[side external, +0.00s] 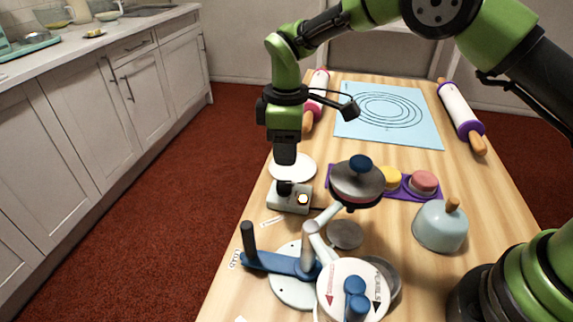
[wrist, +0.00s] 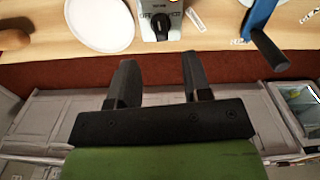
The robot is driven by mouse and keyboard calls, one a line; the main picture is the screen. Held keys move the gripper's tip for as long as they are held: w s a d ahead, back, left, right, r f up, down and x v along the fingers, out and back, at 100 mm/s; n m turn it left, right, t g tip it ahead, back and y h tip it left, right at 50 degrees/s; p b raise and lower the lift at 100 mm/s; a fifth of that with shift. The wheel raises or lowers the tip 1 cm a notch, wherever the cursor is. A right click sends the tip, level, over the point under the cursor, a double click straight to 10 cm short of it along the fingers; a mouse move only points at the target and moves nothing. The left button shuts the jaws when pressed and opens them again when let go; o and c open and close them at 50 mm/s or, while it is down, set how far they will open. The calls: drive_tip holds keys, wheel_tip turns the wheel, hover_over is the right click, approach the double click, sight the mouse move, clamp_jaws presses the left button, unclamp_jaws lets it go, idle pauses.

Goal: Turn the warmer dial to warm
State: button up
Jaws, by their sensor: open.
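Small lettering on the box is too small to read surely. My gripper (side external: 285,162) points down above the dial, apart from it. In the wrist view its two fingers (wrist: 160,62) are spread and empty, and the dial lies beyond the tips.
A white disc (side external: 292,166) lies behind the warmer. A purple tray (side external: 402,192), a pale-blue dome (side external: 440,228) and a blue mat (side external: 420,135) lie farther right and back.

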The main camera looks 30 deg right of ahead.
sight(284, 183)
drive_tip(key=shift+r, duration=0.9)
drive_tip(key=shift+o, duration=1.3)
drive_tip(key=f+n+t+h, duration=0.1)
drive_tip(key=f+n, duration=0.2)
drive_tip(key=n, duration=0.3)
drive_tip(key=f+n+t+h, duration=0.1)
drive_tip(key=f+n, duration=0.2)
drive_tip(key=n, duration=0.3)
drive_tip(key=f+n+t, duration=0.1)
drive_tip(key=f+n, duration=0.3)
drive_tip(key=n, duration=0.2)
drive_tip(key=shift+a+t+h, duration=0.3)
drive_tip(key=shift+h, duration=0.1)
